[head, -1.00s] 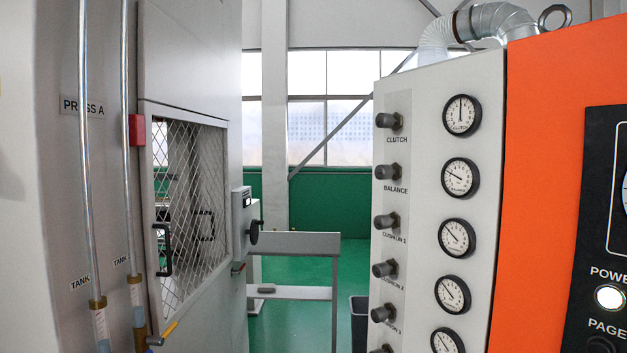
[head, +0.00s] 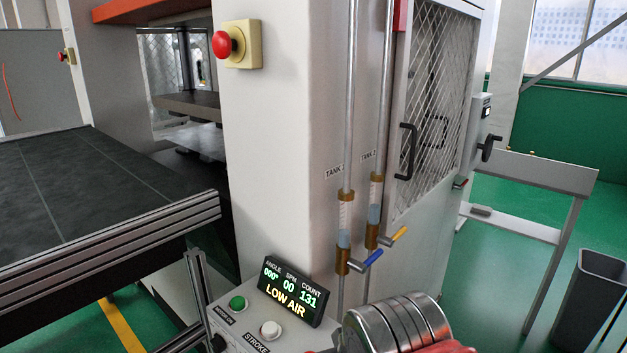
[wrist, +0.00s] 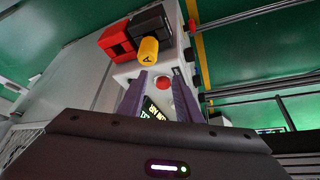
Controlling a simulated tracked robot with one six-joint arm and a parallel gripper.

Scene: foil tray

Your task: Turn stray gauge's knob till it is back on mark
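No gauge or gauge knob is in view now in either camera, so no stray needle can be read. The control box display (head: 292,291) reads "LOW AIR" with count 131 in the head view. My gripper (wrist: 161,72) shows in the wrist view with its two purple fingers apart and nothing between them. Beyond the fingers are a red button (wrist: 162,84) and a yellow knob (wrist: 148,50) on a dark block. The fingers do not show in the head view.
Tank sight tubes (head: 345,222) with blue and yellow valve handles run down the press column. A mesh door (head: 440,110) is at its right. A dark press bed (head: 90,185) fills the left. A grey bin (head: 592,300) and a low frame (head: 535,175) stand on the green floor.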

